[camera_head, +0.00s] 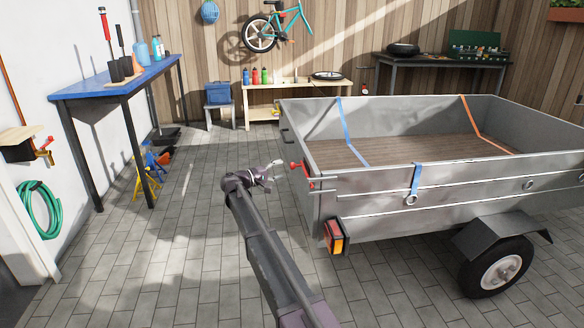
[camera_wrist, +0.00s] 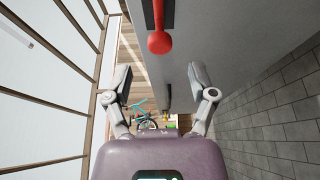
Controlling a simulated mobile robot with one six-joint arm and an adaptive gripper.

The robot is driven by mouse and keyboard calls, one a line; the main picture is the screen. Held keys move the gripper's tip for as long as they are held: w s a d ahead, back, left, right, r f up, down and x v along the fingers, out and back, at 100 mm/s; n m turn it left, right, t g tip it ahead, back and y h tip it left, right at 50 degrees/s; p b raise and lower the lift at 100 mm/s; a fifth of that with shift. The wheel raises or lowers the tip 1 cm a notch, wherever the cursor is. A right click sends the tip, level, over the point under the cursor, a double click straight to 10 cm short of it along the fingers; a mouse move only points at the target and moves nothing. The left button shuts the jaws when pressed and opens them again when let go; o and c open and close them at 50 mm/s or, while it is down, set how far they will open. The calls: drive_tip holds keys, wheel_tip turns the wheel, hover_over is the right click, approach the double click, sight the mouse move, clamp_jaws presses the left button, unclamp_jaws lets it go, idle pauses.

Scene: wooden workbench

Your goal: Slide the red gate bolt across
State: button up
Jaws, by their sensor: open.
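The red gate bolt (camera_head: 297,166) is on the near left corner of the grey trailer (camera_head: 400,183), at the tailgate. In the wrist view, its round red knob (camera_wrist: 159,43) and short red stem stand near the top middle, against the grey panel. My gripper (camera_head: 275,173) is open and empty, just left of the bolt in the head view. In the wrist view, the two fingers of my gripper (camera_wrist: 158,75) are spread wide, and the knob appears above the gap between them. The knob looks apart from both fingers. The bolt's far end is cut off in the wrist view.
The trailer wall fills the right of my gripper's surroundings, with a tail light (camera_head: 335,237) below the bolt. A blue-topped workbench (camera_head: 115,82) stands at the left. A low wooden bench (camera_head: 290,88) is at the back.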

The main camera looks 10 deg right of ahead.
sight(292, 166)
drive_tip(key=shift+x, duration=2.9)
